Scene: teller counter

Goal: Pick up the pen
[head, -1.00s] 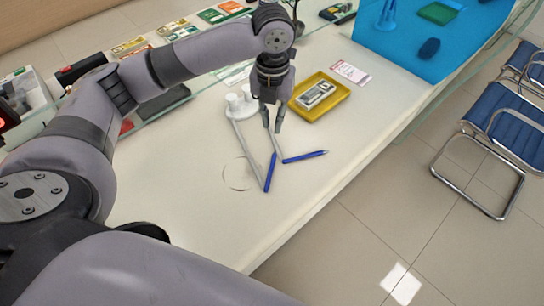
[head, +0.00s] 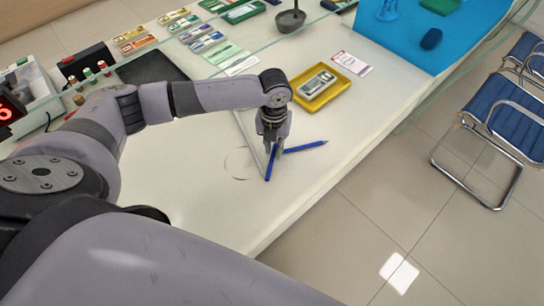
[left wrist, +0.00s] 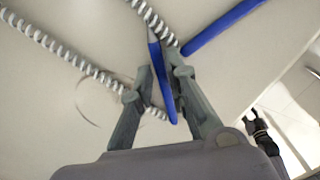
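Two blue pens lie on the pale counter (head: 200,190). One pen (head: 269,168) points toward the front edge; the other pen (head: 305,147) points right. My left gripper (head: 272,148) is down at the place where the pens' back ends come close together. In the left wrist view its two fingers (left wrist: 160,62) stand apart, with the first pen (left wrist: 163,85) between them, nearer the right finger. The second pen (left wrist: 222,27) lies outside the right finger. Coiled cords (left wrist: 68,58) run toward the pens. My right gripper is not in view.
A yellow tray (head: 339,93) with a grey item stands behind the gripper, and a leaflet (head: 352,63) lies past it. A dark pot (head: 290,20) stands at the back. The counter's front edge is close; blue chairs (head: 500,110) stand beyond it.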

